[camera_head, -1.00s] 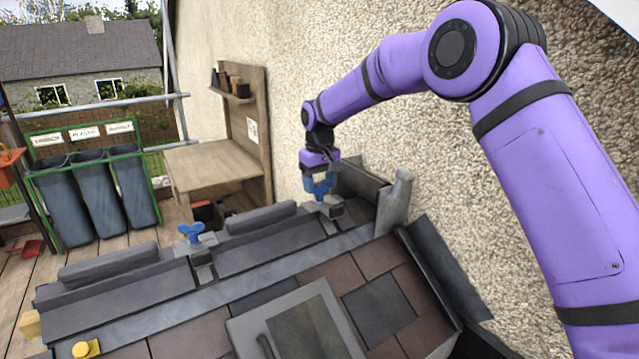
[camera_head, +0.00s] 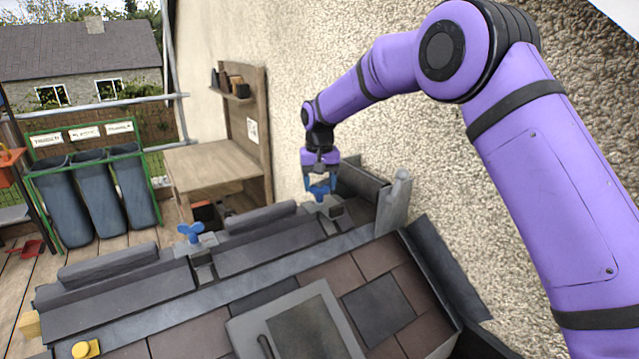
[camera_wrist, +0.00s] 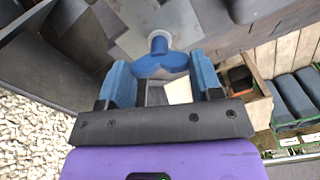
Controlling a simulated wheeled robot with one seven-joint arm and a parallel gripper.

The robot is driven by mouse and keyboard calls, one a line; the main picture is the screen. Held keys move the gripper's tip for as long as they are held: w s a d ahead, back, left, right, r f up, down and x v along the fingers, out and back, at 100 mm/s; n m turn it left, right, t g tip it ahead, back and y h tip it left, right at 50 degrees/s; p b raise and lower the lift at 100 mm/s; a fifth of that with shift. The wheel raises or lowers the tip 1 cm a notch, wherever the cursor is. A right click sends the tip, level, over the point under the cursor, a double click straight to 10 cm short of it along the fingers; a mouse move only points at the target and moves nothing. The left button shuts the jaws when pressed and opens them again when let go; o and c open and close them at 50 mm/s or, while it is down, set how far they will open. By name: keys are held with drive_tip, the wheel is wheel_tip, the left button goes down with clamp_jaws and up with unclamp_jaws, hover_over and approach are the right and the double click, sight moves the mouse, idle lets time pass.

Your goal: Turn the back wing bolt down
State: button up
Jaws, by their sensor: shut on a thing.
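The back wing bolt (camera_wrist: 160,66) is blue, with a round stem and two wings. It stands on the far end of the roof ridge close to the wall. My gripper (camera_wrist: 162,78) points down over it, its two blue-padded fingers closed on the wings from both sides. In the head view my gripper (camera_head: 320,190) hides most of this bolt. A second blue wing bolt (camera_head: 190,232) stands upright on the ridge nearer to me, apart from my gripper.
Dark ridge tiles (camera_head: 262,217) lie along the roof top, with brown slates (camera_head: 335,277) below. The rough wall (camera_head: 430,150) rises close behind my gripper. A grey upright post (camera_head: 396,203) stands just right of it. A wooden bench (camera_head: 215,163) and bins (camera_head: 98,200) are beyond the ridge.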

drive_tip(key=shift+r, duration=0.25)
drive_tip(key=o, duration=0.9)
drive_tip(key=shift+o, duration=0.2)
drive_tip(key=shift+f, duration=0.1)
wheel_tip(320, 180, up, 11)
